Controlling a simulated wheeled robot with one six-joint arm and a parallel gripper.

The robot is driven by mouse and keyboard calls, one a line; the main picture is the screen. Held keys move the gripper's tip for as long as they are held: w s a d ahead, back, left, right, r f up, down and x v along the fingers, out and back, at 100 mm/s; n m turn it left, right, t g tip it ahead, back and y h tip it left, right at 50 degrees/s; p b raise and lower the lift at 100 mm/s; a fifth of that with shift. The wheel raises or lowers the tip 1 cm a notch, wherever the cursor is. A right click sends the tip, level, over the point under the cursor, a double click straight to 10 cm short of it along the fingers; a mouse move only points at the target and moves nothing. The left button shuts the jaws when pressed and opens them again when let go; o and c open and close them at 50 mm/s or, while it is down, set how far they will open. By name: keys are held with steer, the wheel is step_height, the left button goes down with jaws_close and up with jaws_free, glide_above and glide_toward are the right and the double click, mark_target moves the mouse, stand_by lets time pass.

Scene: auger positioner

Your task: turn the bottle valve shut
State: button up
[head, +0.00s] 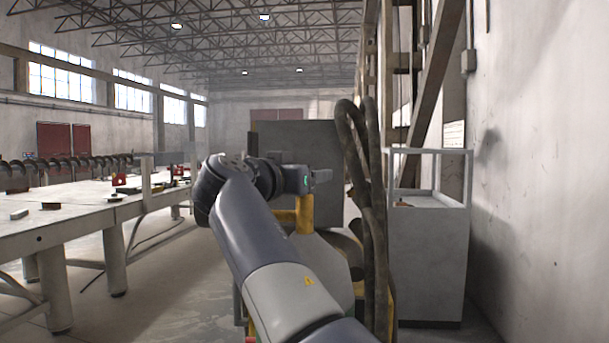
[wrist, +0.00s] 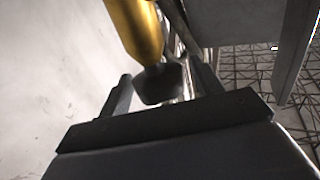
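In the wrist view a yellow bottle (wrist: 136,28) narrows to a neck with a dark, blocky valve knob (wrist: 160,84) on its end. My gripper (wrist: 159,70) is open, with one finger on either side of the knob. A gap shows between the knob and each finger, and I see no clear contact. In the head view my gripper (head: 323,175) points right, in front of a grey panel. A yellow upright part (head: 305,214), which looks like the bottle, shows just below it. The valve knob cannot be made out in the head view.
Thick dark hoses (head: 372,200) hang just right of my gripper. A grey cabinet (head: 428,258) with a railed top stands further right, by the wall. A long workbench (head: 85,212) with an auger (head: 70,165) stands on the left. The floor between is free.

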steer(key=shift+o, duration=0.4)
steer(key=shift+r, duration=0.1)
steer(key=shift+s+a, duration=0.1)
steer(key=shift+s, duration=0.05)
steer(key=p+v, duration=0.1)
steer(key=v, duration=0.9)
steer(key=shift+a, duration=0.2)
steer(key=shift+s, duration=0.1)
